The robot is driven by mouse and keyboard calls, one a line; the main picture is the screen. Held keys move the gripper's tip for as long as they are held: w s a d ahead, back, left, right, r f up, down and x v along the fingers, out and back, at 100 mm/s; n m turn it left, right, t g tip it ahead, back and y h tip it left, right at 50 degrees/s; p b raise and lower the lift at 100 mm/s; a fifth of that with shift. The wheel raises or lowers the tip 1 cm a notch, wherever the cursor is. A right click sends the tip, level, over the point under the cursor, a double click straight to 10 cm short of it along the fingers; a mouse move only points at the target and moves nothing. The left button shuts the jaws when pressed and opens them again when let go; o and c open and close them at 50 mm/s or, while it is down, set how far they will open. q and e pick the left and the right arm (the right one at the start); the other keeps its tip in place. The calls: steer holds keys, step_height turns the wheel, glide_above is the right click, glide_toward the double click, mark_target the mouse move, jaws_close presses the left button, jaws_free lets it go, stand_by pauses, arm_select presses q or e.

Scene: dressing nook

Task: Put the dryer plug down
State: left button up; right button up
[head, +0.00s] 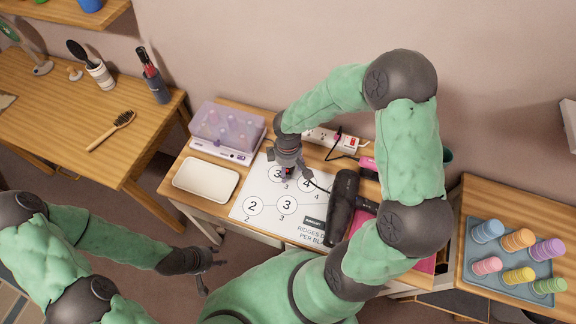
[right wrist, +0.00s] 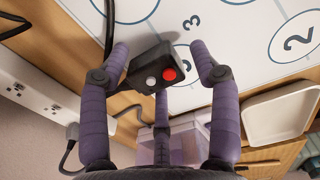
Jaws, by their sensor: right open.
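The dryer plug (right wrist: 142,62) is a black block with a red and a white button, its cord running up at the left of the right wrist view. It lies at the edge of the white numbered mat (right wrist: 220,20); whether it rests on it is unclear. My right gripper (head: 287,172) is above the mat in the head view. Its fingers (right wrist: 160,80) are spread around the plug, apart from each other. The black hair dryer (head: 342,200) lies on the mat's right side. My left gripper (head: 208,268) hangs empty before the table, fingers spread.
A white power strip (head: 328,138) lies behind the mat. A white tray (head: 205,180) and a lidded purple box (head: 226,126) are left of it. A blue tray (head: 509,268) with several coloured spools stands right. A hairbrush (head: 112,128) lies on the left table.

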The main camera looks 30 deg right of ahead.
mark_target(288, 169)
steer(key=shift+r+p, duration=0.55)
steer(key=shift+r, duration=0.05)
step_height(288, 169, up, 12)
steer(key=p, duration=0.3)
steer(key=shift+p, duration=0.4)
steer(key=shift+r, duration=0.1)
